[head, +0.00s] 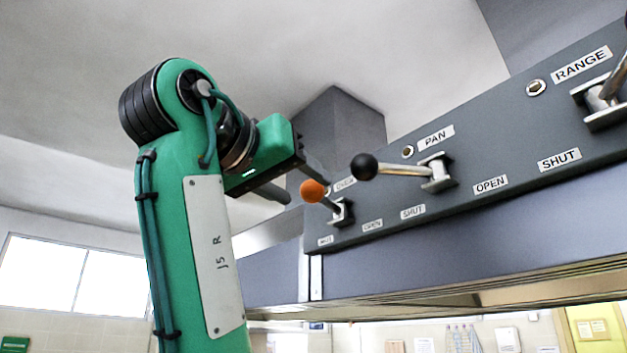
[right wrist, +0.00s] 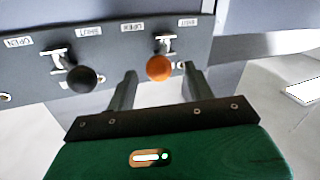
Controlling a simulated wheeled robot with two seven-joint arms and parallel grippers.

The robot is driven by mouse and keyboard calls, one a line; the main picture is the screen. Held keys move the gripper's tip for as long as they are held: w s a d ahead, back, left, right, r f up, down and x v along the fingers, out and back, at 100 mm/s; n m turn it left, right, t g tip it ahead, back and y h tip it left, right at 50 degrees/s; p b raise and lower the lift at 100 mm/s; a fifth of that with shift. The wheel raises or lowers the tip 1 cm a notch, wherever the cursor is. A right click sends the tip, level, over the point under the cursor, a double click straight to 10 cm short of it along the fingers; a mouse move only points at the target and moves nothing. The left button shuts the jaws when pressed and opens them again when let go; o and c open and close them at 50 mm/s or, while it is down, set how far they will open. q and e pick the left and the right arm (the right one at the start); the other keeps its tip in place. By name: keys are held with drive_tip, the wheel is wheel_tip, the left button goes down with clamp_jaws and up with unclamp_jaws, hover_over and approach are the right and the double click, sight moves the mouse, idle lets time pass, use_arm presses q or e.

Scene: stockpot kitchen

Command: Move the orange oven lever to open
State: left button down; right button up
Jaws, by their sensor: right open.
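The orange ball knob (head: 313,191) of the oven lever sits on a short metal stem at the far left end of the grey panel. The oven label above it is partly hidden. A shut label (head: 325,240) is at lower left of its bracket, an open label (head: 372,225) at lower right. My right gripper (head: 305,186) is open, with its fingers reaching to either side of the knob. In the right wrist view the orange knob (right wrist: 159,68) shows between the tips of the right gripper (right wrist: 160,74), with a gap on each side. My left gripper is not in view.
The black-knobbed pan lever (head: 365,167) is close to the right of the gripper; it also shows in the right wrist view (right wrist: 82,79). The range lever (head: 604,95) is at far right. A hood edge (head: 450,298) runs below the panel. Left of the panel is open space.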

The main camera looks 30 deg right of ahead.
sight(304, 188)
drive_tip(key=p+x, duration=0.1)
drive_tip(key=x, duration=0.2)
drive_tip(key=shift+w+d+r, duration=0.1)
drive_tip(key=shift+w, duration=0.05)
drive_tip(key=shift+w+d, duration=0.15)
drive_tip(key=shift+d, duration=0.25)
